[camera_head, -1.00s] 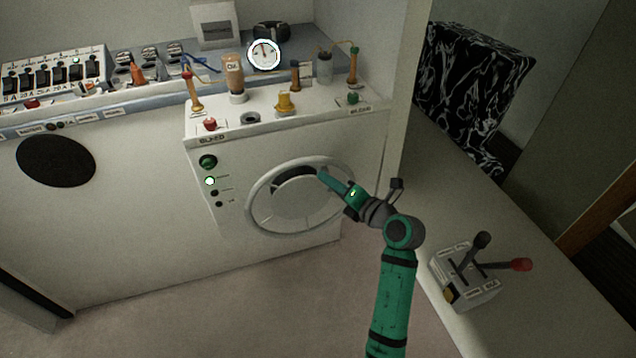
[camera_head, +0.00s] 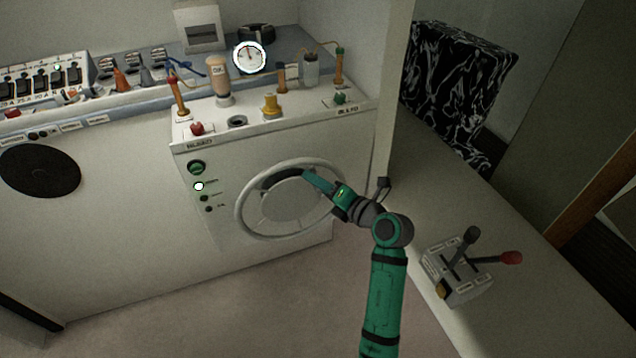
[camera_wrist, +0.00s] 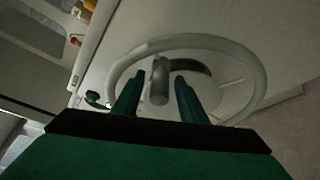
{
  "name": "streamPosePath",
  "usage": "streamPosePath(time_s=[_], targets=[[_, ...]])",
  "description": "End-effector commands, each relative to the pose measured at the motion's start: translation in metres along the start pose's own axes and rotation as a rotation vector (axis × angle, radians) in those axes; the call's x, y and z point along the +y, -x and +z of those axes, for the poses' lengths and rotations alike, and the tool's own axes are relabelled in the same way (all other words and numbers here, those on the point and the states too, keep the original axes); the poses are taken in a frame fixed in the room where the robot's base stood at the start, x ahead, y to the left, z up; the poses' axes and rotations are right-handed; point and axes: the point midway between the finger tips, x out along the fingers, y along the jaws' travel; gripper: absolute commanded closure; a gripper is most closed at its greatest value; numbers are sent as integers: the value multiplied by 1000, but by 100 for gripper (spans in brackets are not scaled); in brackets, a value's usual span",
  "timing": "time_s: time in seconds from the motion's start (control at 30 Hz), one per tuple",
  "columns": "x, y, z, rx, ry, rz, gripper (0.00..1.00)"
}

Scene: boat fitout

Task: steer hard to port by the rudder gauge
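The steering wheel (camera_head: 240,222) is a pale ring on the front of the white console, with a dark patch behind its upper part. The round white rudder gauge (camera_head: 250,57) stands on the console's back ledge; its thin needle looks near upright, but its reading is too small to tell. My gripper (camera_head: 307,174) is at the upper part of the wheel. In the wrist view its two green fingers (camera_wrist: 158,82) are apart, with a grey cylindrical knob (camera_wrist: 159,92) between them and visible gaps on both sides. The wheel rim (camera_wrist: 256,75) arches beyond the fingers.
The console top holds a red button (camera_head: 197,128), a yellow knob (camera_head: 271,105), a bottle (camera_head: 219,80) and upright levers. A throttle box (camera_head: 458,275) with black and red handles stands on the ledge at right. A patterned black seat (camera_head: 458,85) is behind. The floor left of my arm is clear.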

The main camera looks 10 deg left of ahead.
Motion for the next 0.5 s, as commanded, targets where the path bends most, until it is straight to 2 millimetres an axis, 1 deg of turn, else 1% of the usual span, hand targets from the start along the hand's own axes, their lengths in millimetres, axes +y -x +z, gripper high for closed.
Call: streamPosePath(time_s=[0.07,0.17,0.5], targets=[[0,4,0,-2,0,0,62],[-1,14,1,-3,-1,0,62],[1,73,0,0,0,2,62]])
